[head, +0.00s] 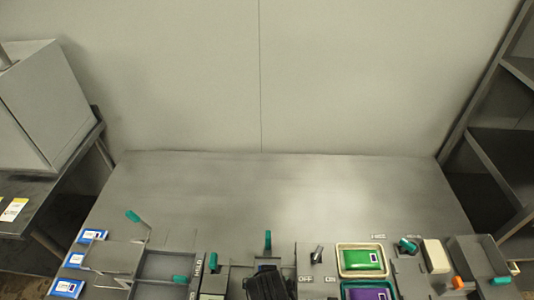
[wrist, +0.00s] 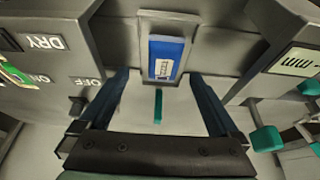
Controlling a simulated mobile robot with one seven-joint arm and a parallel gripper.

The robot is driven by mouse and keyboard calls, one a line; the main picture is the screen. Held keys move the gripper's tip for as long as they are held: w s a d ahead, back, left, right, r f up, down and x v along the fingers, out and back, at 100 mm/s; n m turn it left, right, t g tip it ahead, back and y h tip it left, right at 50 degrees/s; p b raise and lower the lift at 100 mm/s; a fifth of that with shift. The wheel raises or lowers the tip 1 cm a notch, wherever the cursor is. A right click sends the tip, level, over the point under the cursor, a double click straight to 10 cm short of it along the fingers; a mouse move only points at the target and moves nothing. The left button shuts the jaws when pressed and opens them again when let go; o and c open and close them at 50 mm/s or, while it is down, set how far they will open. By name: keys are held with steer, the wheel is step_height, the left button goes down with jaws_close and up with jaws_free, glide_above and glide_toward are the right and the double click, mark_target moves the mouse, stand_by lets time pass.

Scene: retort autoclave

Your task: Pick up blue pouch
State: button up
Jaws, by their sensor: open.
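In the wrist view a blue pouch (wrist: 166,58) with a white label lies in a narrow grey recess (wrist: 145,22) between two grey housings. In the head view my dark gripper (head: 268,285) is at the bottom centre, and I cannot make out this pouch there. Several other blue pouches (head: 92,235) with white labels lie at the left edge of the bench.
A green pouch (head: 361,259) lies in a cream tray, with a purple pouch (head: 367,293) nearer. Teal levers stand among the fixtures; one teal handle (wrist: 158,105) shows between my fingers. Grey housings (wrist: 55,55) flank the recess closely. The back of the bench (head: 290,190) is clear.

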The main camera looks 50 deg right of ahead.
steer(key=shift+a+x, duration=0.15)
steer(key=shift+x, duration=1)
steer(key=shift+a+x, duration=0.1)
steer(key=shift+x, duration=1.05)
steer(key=shift+w, duration=0.15)
steer(key=c, duration=1.5)
